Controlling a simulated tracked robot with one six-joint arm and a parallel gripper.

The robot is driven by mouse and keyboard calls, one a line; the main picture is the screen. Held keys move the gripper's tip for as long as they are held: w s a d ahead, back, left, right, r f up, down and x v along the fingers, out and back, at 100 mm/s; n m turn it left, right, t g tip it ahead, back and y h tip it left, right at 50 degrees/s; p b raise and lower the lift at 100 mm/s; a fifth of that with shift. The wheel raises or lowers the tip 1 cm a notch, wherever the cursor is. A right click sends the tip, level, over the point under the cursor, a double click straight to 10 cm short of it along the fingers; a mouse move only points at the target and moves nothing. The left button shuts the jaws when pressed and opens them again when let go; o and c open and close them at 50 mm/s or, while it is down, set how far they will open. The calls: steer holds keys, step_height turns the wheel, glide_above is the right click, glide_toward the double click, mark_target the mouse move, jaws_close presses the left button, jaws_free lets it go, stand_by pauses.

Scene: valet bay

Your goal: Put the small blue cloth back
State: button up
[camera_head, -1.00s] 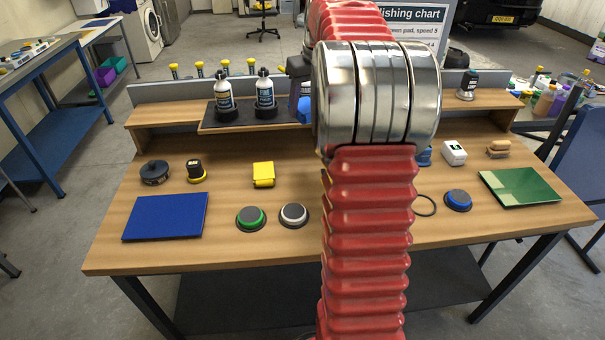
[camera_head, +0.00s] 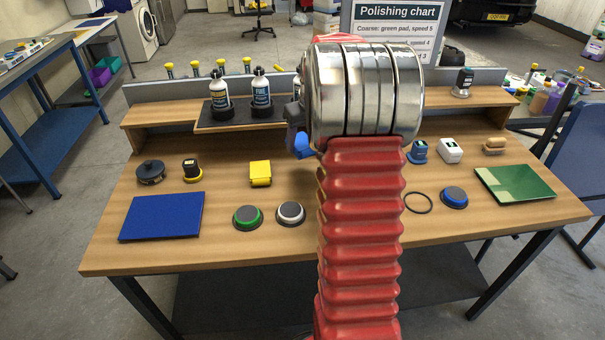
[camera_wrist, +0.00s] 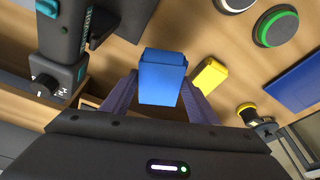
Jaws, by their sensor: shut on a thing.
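The small blue cloth (camera_wrist: 162,78) is a folded block between the two fingers of my gripper (camera_wrist: 160,92) in the wrist view. My gripper is shut on it. In the head view the cloth (camera_head: 304,146) shows as a blue patch left of my red arm, which hides most of the gripper. The cloth appears to be above the bench; its exact height I cannot tell. A yellow folded cloth (camera_head: 260,173) lies on the wooden bench (camera_head: 240,255), and in the wrist view it (camera_wrist: 208,76) is just right of the blue one.
A flat blue square (camera_head: 162,216) lies at the bench's left, a green one (camera_head: 515,184) at its right. Green-ringed (camera_head: 247,217) and white (camera_head: 291,213) pads lie front-centre. A dark tool with teal trim (camera_wrist: 65,40) is close on the left in the wrist view. Bottles (camera_head: 261,90) stand behind.

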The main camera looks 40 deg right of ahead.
steer(key=shift+f, duration=2.45)
steer(key=shift+f, duration=2.55)
steer(key=o, duration=0.8)
steer(key=shift+c, duration=0.2)
steer(key=shift+r, duration=0.15)
steer(key=v, duration=1.1)
steer(key=shift+r, duration=0.35)
steer(key=shift+s, duration=0.1)
steer(key=shift+a, duration=0.15)
